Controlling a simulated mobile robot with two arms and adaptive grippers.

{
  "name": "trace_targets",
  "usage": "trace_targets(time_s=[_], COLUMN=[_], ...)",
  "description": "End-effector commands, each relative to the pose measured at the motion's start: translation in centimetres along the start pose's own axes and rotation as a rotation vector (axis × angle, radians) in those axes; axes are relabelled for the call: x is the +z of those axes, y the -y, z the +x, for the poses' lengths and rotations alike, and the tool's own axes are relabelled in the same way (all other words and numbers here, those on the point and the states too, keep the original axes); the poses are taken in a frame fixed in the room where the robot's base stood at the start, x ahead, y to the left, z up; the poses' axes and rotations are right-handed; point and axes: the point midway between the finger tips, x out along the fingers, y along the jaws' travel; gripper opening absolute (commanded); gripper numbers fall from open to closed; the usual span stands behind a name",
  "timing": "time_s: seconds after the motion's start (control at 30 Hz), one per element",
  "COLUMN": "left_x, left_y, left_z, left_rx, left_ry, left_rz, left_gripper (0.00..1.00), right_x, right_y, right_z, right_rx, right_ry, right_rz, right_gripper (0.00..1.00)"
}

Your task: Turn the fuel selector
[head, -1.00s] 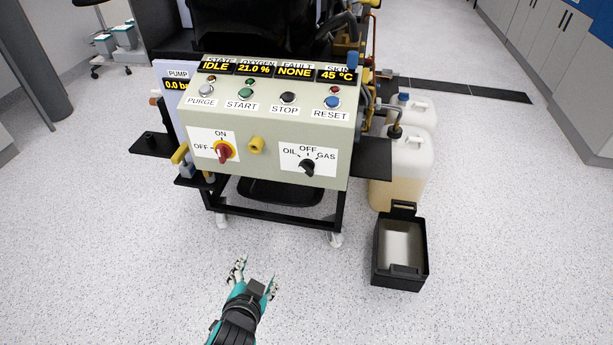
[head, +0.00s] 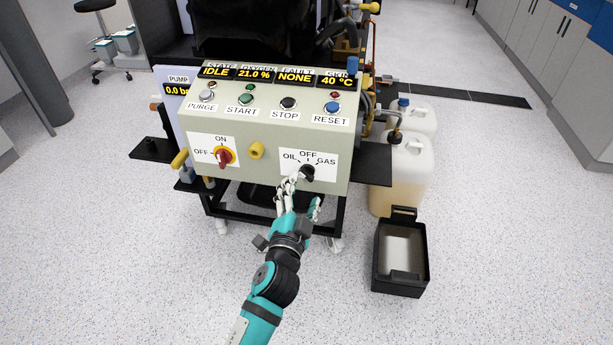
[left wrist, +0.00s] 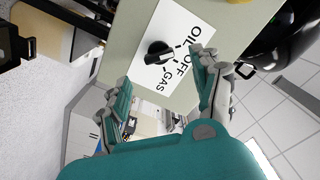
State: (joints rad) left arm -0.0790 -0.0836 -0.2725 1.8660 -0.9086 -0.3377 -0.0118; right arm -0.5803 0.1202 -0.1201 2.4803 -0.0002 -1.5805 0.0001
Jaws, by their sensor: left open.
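The fuel selector is a black knob (head: 307,172) on a white plate marked OIL, OFF and GAS, low on the right of the panel front. In the left wrist view the knob (left wrist: 158,52) shows fully, and its grip bar seems to lie toward the OFF mark. My left gripper (head: 303,194) is just below and in front of the knob, its fingers apart. In the left wrist view the open left gripper (left wrist: 164,80) has one finger to each side of the knob's line, with nothing between them. Contact with the knob cannot be seen. My right gripper is out of view.
A dark side shelf (head: 370,165) juts out right. Jerrycans (head: 400,180) and an open black box (head: 400,262) stand right. The floor in front is clear.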

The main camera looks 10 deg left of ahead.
Motion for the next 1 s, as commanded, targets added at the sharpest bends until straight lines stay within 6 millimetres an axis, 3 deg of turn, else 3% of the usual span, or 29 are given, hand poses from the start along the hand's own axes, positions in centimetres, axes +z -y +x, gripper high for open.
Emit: trace_targets(time_s=[0.1,0.3,0.7,1.0], left_x=[0.0,0.1,0.1,0.1], left_y=[0.0,-0.1,0.0,0.0], left_z=[2.5,5.0,5.8,5.7], left_rx=[-0.002,-0.001,0.0,0.0], left_ry=[-0.001,0.0,0.001,0.001], left_rz=[0.0,0.0,-0.001,-0.001], left_gripper=[0.65,0.65,0.65,0.27], right_x=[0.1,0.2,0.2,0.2], right_y=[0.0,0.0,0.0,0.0], right_z=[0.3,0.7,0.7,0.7], right_rx=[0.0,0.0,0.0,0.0], right_ry=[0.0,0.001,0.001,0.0], right_rz=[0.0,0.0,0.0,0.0], right_gripper=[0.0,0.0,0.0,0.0])
